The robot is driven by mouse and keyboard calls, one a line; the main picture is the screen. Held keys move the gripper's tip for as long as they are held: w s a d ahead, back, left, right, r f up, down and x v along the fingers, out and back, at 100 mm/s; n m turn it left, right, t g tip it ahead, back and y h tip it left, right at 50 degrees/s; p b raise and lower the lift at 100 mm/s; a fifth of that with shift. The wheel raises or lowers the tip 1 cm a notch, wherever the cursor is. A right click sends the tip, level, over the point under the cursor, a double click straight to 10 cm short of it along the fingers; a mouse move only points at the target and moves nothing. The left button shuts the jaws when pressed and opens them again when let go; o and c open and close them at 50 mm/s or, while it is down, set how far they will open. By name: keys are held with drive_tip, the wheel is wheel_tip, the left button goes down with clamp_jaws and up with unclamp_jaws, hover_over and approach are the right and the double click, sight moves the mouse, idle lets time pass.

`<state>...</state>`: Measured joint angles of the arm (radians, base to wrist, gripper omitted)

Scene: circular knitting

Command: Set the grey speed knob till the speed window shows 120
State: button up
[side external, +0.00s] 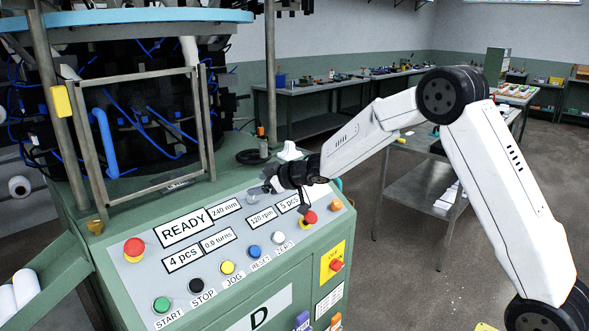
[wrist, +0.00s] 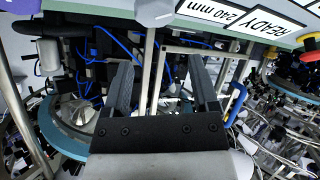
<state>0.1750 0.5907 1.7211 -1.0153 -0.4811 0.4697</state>
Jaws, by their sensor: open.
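The speed window (side external: 262,216) on the sloped grey panel reads 120 rpm in the side view. A grey knob (side external: 253,194) sits just above it, between the 240 mm and 120 rpm windows. My gripper (side external: 268,183) is close by the knob, at its upper right, and partly covers that part of the panel. In the wrist view my gripper (wrist: 160,62) is open, with nothing between its fingers. A grey knob (wrist: 155,12) shows at the top edge of that view, beyond the fingertips and apart from them. I cannot tell the knob's angle.
The panel has a red stop button (side external: 134,247) at left, another red button (side external: 309,217) at right, and a row of coloured buttons with START (side external: 162,304) lowest. A metal guard frame (side external: 150,76) stands behind the panel. A READY window (side external: 184,228) is lit.

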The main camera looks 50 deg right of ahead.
idle(0.4)
drive_tip(key=v, duration=0.6)
idle(0.5)
drive_tip(key=shift+s+f, duration=0.1)
drive_tip(key=s+a+f+m+g+h, duration=0.1)
drive_tip(key=s+f+m+g, duration=0.1)
drive_tip(key=s, duration=0.7)
drive_tip(key=s+a+f+m+g+h, duration=0.1)
drive_tip(key=s+f+g, duration=0.3)
drive_tip(key=s, duration=0.6)
drive_tip(key=s+a+f+m+g+h, duration=0.1)
drive_tip(key=s+a+f+m+g, duration=0.2)
drive_tip(key=s, duration=0.6)
drive_tip(key=shift+s+a+f+g+h, duration=0.1)
drive_tip(key=shift+f+g+h, duration=0.1)
drive_tip(key=shift+f, duration=0.4)
drive_tip(key=shift+s+a+f+g+h, duration=0.1)
drive_tip(key=shift+s+f+g, duration=0.1)
drive_tip(key=shift+f, duration=0.4)
drive_tip(key=shift+w, duration=0.1)
